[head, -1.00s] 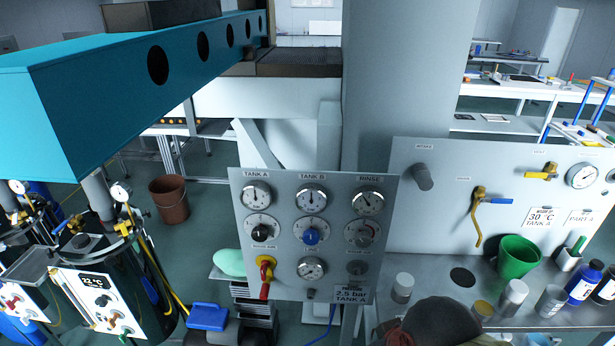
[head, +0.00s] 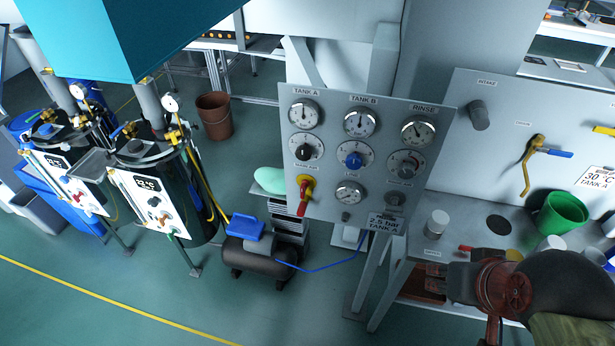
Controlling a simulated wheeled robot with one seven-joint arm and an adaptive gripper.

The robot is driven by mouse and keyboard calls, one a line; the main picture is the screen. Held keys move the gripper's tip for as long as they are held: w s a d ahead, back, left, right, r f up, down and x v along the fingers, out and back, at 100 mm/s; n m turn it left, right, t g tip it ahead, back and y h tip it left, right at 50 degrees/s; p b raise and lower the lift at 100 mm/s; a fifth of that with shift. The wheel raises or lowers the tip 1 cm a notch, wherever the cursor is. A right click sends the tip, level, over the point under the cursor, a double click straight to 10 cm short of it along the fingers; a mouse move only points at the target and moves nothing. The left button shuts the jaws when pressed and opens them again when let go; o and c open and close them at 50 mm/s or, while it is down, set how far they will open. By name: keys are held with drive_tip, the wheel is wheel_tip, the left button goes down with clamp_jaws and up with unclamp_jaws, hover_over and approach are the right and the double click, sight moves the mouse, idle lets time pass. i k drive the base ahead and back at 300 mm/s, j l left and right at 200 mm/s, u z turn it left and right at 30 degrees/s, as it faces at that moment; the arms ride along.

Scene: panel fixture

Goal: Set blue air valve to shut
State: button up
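A blue-handled lever valve (head: 548,152) with a yellow body is on the upright grey board at right, its blue handle pointing right, roughly level. A blue knob (head: 353,160) sits under the TANK B gauge on the gauge panel (head: 327,122). I cannot tell from the labels which of these is the blue air valve. My gripper (head: 468,284) is at the lower right, dark with red-brown parts, in front of the bench and well below both. Its fingers are not clear, and nothing is seen held.
A red-handled yellow valve (head: 305,192) is on the panel's lower left. A green cup (head: 560,212) stands on the bench at right. Two dark tanks (head: 185,200) with hoses stand at left. A compressor (head: 262,258) with a blue hose is on the floor. Open floor lies front left.

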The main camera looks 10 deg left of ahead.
sight(120, 128)
drive_tip(key=i+j+u, duration=0.1)
drive_tip(key=j, duration=0.4)
drive_tip(key=i+j+u, duration=0.1)
drive_tip(key=j, duration=0.35)
drive_tip(key=i+j+u, duration=0.1)
drive_tip(key=j, duration=0.4)
drive_tip(key=i+j+u, duration=0.15)
drive_tip(key=j, duration=0.3)
drive_tip(key=i+j+u, duration=0.1)
drive_tip(key=i+j, duration=0.15)
drive_tip(key=j, duration=0.2)
drive_tip(key=i+j+u, duration=0.1)
drive_tip(key=j, duration=0.3)
drive_tip(key=i+j+u, duration=0.1)
drive_tip(key=i+j, duration=0.2)
drive_tip(key=i+j+u, duration=0.1)
drive_tip(key=j, duration=0.4)
drive_tip(key=i, duration=0.1)
